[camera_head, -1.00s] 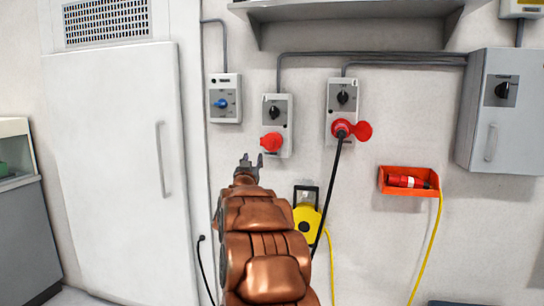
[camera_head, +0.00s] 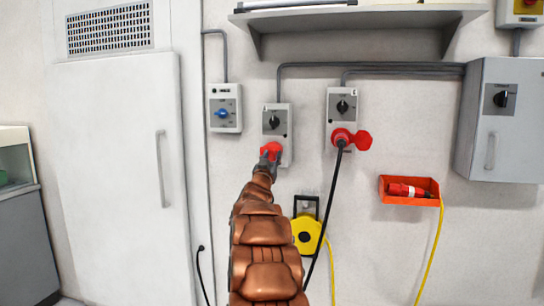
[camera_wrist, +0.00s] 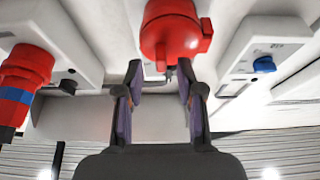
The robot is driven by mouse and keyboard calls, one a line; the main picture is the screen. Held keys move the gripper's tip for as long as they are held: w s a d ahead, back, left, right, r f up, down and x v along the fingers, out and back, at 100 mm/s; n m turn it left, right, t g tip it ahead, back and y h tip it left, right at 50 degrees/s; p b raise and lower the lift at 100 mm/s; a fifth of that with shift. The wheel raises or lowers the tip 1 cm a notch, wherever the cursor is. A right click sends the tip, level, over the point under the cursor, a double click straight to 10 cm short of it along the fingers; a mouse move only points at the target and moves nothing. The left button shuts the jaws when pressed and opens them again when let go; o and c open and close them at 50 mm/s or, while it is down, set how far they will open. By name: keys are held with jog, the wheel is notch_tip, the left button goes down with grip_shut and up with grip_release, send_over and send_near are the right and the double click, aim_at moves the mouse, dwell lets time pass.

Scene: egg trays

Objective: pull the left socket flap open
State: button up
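The left socket's red flap (camera_head: 272,148) is closed at the bottom of the left grey switch box (camera_head: 287,108). My gripper (camera_head: 267,163) is just in front of it and hides its lower part. In the wrist view, the red socket and flap (camera_wrist: 172,28) are ahead of my gripper (camera_wrist: 159,76), slightly right of centre. The two fingers are spread with a clear gap between them and nothing held. Their tips reach close under the red part; whether they touch it I cannot tell.
To the right, a second switch box (camera_head: 341,97) has a red plug (camera_head: 342,138) with a hanging black cable and its red flap (camera_head: 363,141) swung open. A blue-knob box (camera_head: 225,121) is left. A yellow reel (camera_head: 306,232) and an orange tray (camera_head: 408,199) are lower.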

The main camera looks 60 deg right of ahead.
jog(key=shift+w+d+r, duration=0.25)
jog(key=shift+d, duration=0.3)
grip_shut()
